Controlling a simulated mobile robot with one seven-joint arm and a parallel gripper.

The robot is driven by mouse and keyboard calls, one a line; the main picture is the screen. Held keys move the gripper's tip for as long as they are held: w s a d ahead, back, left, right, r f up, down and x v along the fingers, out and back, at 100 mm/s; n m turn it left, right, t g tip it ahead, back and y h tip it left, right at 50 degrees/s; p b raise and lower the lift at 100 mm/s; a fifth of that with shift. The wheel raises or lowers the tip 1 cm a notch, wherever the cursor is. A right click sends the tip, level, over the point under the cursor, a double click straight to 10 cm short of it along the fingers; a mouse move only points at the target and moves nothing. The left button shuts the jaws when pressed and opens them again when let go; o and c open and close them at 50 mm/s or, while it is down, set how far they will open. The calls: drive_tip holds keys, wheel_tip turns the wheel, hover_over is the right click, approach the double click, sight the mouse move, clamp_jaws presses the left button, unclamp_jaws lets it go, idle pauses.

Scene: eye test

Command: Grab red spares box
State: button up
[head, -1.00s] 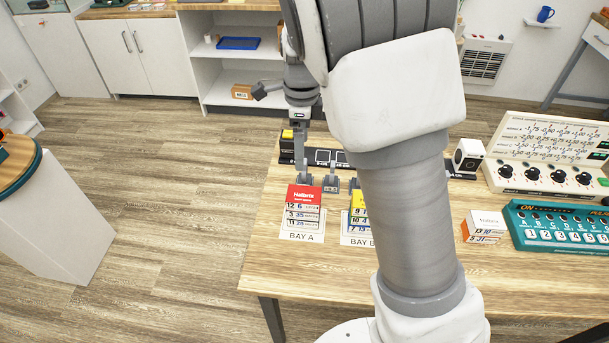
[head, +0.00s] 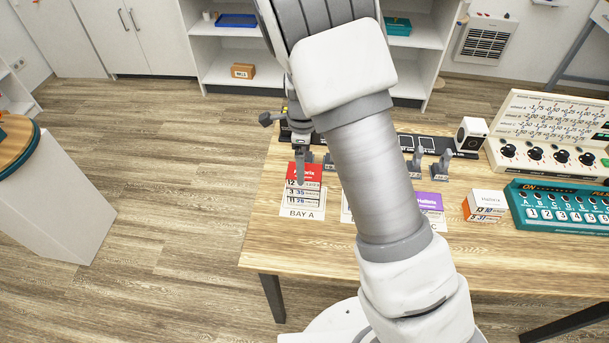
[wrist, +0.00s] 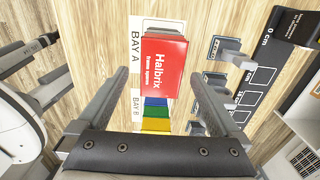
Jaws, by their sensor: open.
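The red spares box (head: 312,173) stands on the BAY A card (head: 302,213) at the table's left. Its front shows white rows of numbers. In the wrist view its red Halbrix face (wrist: 165,68) lies between the two finger lines, near the tips. I see no clear contact; the exact height gap cannot be told.
Blue, green and yellow pieces (wrist: 155,115) sit by the BAY B label. A purple-topped box (head: 429,201) stands farther right, partly behind my arm. Grey clips (head: 428,160) and a black ruler strip (head: 408,143) lie behind the bays. A white-orange box (head: 486,204) and a teal panel (head: 560,205) are at right.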

drive_tip(key=f, duration=0.4)
drive_tip(key=shift+w+d+f, duration=0.1)
drive_tip(key=shift+d+f, duration=0.05)
drive_tip(key=shift+d, duration=0.05)
drive_tip(key=c, duration=1.4)
